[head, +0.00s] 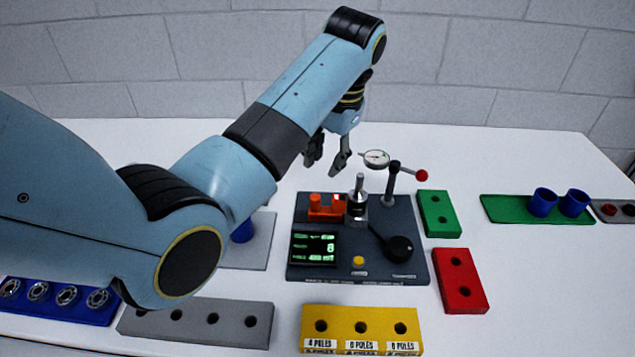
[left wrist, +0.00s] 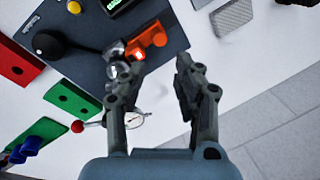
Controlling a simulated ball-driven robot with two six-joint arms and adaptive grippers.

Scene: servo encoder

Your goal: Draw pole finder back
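The pole finder appears to be the orange block (head: 322,208) with a small lit spot, on the dark fixture plate (head: 390,268) beside the upright metal spindle (head: 360,186). The orange block (left wrist: 154,37) also shows in the left wrist view, just beyond the fingertips. My left gripper (head: 326,164) is open and empty, above and behind the fixture. In the left wrist view its spread fingers (left wrist: 158,66) have nothing between them, and the orange block lies beyond the left finger. My right gripper is in neither view.
A dial gauge (head: 376,157) and a red-knobbed post (head: 393,183) stand right of the spindle. A display (head: 315,248), yellow button (head: 358,262) and black knob (head: 400,248) are in front. Green (head: 439,229), red (head: 461,281) and yellow (head: 341,341) blocks lie around the plate.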

